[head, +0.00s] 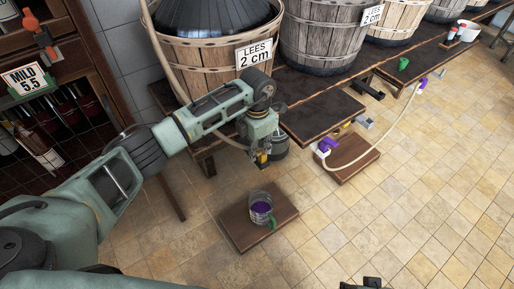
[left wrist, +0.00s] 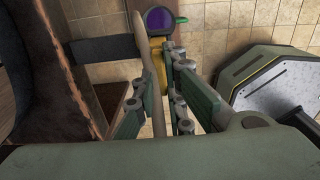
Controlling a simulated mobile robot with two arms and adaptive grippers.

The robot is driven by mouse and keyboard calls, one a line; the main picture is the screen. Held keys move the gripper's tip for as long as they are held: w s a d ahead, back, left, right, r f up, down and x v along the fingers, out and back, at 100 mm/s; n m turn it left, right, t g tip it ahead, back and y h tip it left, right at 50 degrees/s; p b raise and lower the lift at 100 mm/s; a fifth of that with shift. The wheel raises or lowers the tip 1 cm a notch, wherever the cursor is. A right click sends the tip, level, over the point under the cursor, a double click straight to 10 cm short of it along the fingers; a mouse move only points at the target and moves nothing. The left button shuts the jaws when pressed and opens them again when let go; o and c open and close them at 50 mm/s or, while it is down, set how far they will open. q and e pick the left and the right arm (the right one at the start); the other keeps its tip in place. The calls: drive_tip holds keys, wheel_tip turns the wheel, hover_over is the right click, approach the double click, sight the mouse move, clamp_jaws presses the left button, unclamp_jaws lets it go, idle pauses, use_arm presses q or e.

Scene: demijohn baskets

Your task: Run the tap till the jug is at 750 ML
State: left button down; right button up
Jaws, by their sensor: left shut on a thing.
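The clear jug (head: 261,207) has a green handle and holds purple liquid. It stands upright on a low wooden board on the floor. In the left wrist view the jug (left wrist: 160,20) shows from above with purple inside. Its scale is too small to read. My left gripper (head: 262,157) is at the front of the LEES 2 cm basket. In the left wrist view its green fingers (left wrist: 163,100) are shut on the tap, whose yellow part (left wrist: 160,64) shows beyond them. The tap is mostly hidden, and I cannot make out a stream.
The low board (head: 235,232) lies below the bench (head: 322,108). Several wooden baskets stand on the bench. A hose (head: 375,157) with purple clips hangs at the right above another low board (head: 345,168). A bottle rack (head: 60,120) is at the left. The tiled floor is clear at the right.

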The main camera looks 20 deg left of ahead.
use_arm(q)
drive_tip(key=n+p, duration=0.1)
drive_tip(key=n, duration=0.1)
drive_tip(key=n+p, duration=0.1)
drive_tip(key=n, duration=0.1)
drive_tip(key=shift+s+d+n, duration=0.2)
drive_tip(key=shift+d+n, duration=0.2)
use_arm(e)
wheel_tip(320, 180, down, 9)
drive_tip(key=s, duration=0.2)
use_arm(q)
drive_tip(key=c, duration=1.8)
unclamp_jaws()
drive_tip(key=shift+r, duration=0.15)
wheel_tip(320, 180, up, 12)
